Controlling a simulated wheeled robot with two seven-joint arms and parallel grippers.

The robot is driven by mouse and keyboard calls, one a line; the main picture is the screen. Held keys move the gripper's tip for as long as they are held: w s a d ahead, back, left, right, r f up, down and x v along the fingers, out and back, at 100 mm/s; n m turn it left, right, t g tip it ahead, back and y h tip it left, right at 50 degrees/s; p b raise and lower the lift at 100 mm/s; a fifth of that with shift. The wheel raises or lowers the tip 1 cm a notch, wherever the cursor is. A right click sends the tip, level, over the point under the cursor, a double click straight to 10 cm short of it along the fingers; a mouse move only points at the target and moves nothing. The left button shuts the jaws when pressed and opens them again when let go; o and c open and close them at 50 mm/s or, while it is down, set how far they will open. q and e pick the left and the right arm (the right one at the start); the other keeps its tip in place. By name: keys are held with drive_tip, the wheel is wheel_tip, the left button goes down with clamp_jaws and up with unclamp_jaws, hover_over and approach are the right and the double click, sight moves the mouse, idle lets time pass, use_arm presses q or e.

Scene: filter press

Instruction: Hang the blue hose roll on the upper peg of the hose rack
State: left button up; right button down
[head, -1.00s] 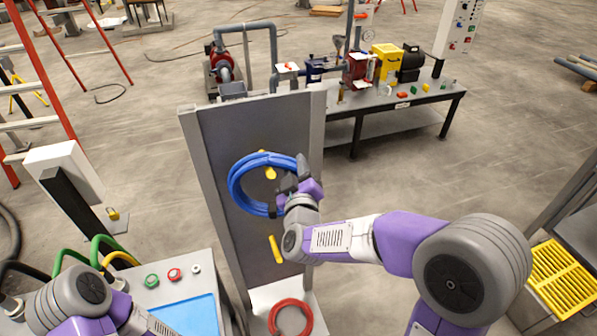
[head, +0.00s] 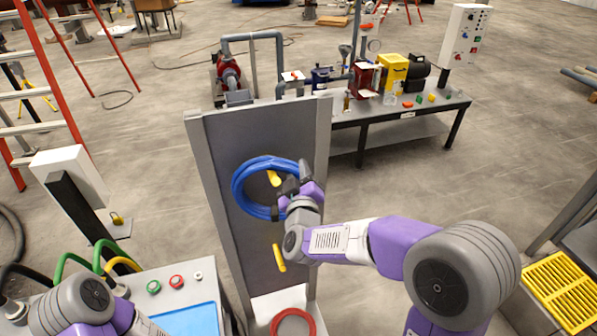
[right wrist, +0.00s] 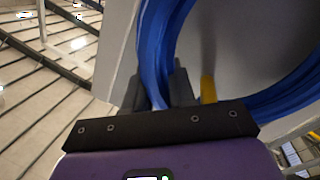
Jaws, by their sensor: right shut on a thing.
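The blue hose roll (head: 238,190) hangs upright in front of the rack's grey panel (head: 225,130). My right gripper (head: 291,190) is shut on the roll's right side. The yellow upper peg (head: 274,178) shows inside the roll's opening, close below its top strands. I cannot tell whether the roll touches the peg. In the right wrist view the blue hose (right wrist: 153,45) runs between the dark fingers, and a yellow peg (right wrist: 208,90) shows just right of them. The yellow lower peg (head: 279,258) is bare. My left gripper is out of view.
A red hose roll (head: 275,326) lies at the rack's foot. A control console with a blue panel (head: 190,320) stands at the lower left. A workbench (head: 400,118) with pumps stands behind the rack. A yellow grate (head: 560,288) is at the lower right.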

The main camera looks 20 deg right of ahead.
drive_tip(key=shift+r, duration=0.1)
drive_tip(key=c, duration=0.9)
unclamp_jaws()
drive_tip(key=shift+o, duration=0.2)
drive_tip(key=shift+f, duration=0.2)
drive_tip(key=shift+s, duration=0.1)
